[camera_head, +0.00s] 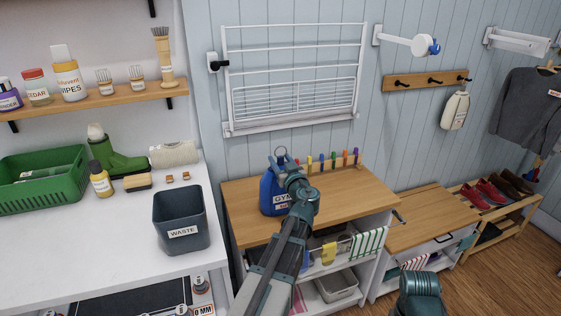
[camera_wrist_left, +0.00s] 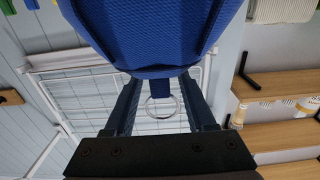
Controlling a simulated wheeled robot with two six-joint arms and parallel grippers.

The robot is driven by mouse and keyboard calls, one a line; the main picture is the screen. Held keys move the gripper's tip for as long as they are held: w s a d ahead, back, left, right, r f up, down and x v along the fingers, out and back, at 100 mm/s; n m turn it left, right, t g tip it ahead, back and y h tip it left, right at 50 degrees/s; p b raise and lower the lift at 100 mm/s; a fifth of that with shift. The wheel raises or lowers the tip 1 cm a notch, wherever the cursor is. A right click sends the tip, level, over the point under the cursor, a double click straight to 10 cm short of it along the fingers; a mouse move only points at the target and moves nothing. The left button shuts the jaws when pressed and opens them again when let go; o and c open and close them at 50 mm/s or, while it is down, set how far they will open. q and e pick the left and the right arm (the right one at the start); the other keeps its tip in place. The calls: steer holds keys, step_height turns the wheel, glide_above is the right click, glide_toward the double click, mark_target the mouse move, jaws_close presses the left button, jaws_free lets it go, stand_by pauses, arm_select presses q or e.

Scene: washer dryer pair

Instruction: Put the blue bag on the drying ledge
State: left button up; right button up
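The blue bag (camera_head: 270,193), with a white tag reading like "GYM", is at the wooden top (camera_head: 240,222) of the white cabinet. A ring (camera_head: 280,151) shows at its top. My left gripper (camera_head: 287,168) is at the bag's upper right side, partly covering it. In the left wrist view, the bag (camera_wrist_left: 155,35) fills the top, and its strap and ring (camera_wrist_left: 162,107) hang between the widely spaced fingers. The fingertips are hidden by the bag; I see no clear grip. A white ledge (camera_head: 290,125) runs under the wall rack.
A white wire rack (camera_head: 295,75) is on the wall above the cabinet. Coloured pegs (camera_head: 333,160) stand along the cabinet's back edge. A waste bin (camera_head: 180,218) is on the white counter at left. A lower wooden-topped unit (camera_head: 425,215) stands to the right.

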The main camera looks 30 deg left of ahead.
arm_select(q)
steer(key=shift+r, duration=0.2)
steer(key=v, duration=1.2)
steer(key=s+d+f+m+g+h, duration=0.35)
steer(key=d+f, duration=0.25)
steer(key=f, duration=0.2)
steer(key=s+d+f+m+g+h, duration=0.2)
steer(key=s+d+f+g+h, duration=0.15)
steer(key=d+f, duration=0.3)
steer(key=s+d+f+m+g+h, duration=0.2)
steer(key=s+d+f+m, duration=0.1)
steer(key=s+d, duration=0.3)
steer(key=s+d+f+m+g+h, duration=0.2)
steer(key=s+d+f+m+h, duration=0.1)
steer(key=d, duration=0.6)
steer(key=s+f+m, duration=0.1)
steer(key=s+m, duration=0.1)
steer(key=s, duration=0.1)
steer(key=shift+s+d+f+g+h, duration=0.25)
steer(key=shift+d+g+h, duration=0.05)
steer(key=shift+d+g, duration=0.1)
